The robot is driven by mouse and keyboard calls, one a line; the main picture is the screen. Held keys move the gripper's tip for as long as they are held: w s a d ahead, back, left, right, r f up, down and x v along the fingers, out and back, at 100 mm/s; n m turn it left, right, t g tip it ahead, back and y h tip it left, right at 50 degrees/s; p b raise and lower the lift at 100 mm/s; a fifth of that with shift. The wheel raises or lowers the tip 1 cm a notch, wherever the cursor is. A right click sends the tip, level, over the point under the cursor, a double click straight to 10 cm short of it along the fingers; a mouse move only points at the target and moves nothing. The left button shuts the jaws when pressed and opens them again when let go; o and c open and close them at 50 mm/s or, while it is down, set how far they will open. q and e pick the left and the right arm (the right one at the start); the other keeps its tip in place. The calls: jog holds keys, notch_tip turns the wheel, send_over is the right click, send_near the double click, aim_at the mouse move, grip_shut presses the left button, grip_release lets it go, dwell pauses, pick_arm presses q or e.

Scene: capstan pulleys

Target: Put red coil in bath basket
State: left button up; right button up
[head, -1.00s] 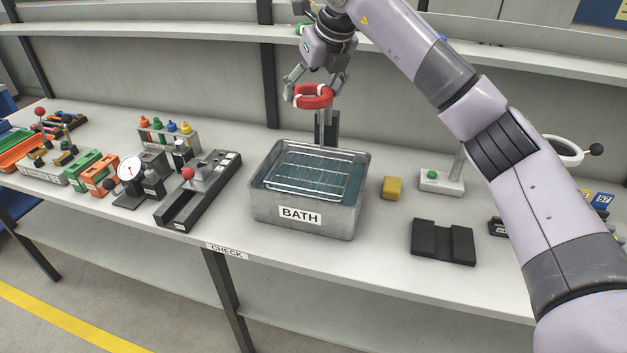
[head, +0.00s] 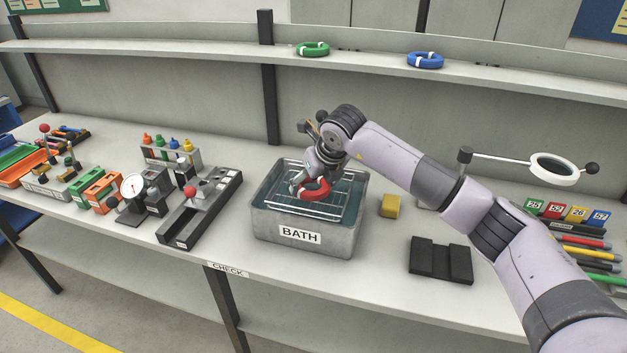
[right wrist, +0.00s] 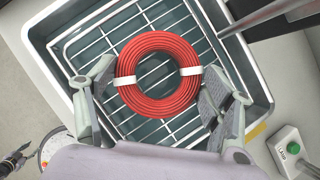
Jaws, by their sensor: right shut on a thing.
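The red coil (head: 316,190) is a ring with white bands. My right gripper (head: 313,182) is shut on it, one finger at each side. The coil is within the outline of the wire basket (head: 330,211) in the grey metal tank labelled BATH (head: 262,226). In the right wrist view the red coil (right wrist: 158,108) lies flat-on over the bars of the basket (right wrist: 88,45), between the fingers of my right gripper (right wrist: 158,95). I cannot tell whether it touches the bars.
A yellow block (head: 390,206) and a black grooved block (head: 440,261) lie right of the tank. A dark slide fixture (head: 205,212) with a red knob stands left. A green coil (head: 313,49) and a blue coil (head: 425,61) lie on the shelf. A post stands behind the tank.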

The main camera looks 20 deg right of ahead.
jog(key=shift+f, duration=0.25)
jog(key=shift+f+b, duration=0.2)
jog(key=shift+b, duration=0.1)
jog(key=o, duration=1.2)
jog(key=shift+r, duration=0.1)
jog(key=shift+c, duration=0.2)
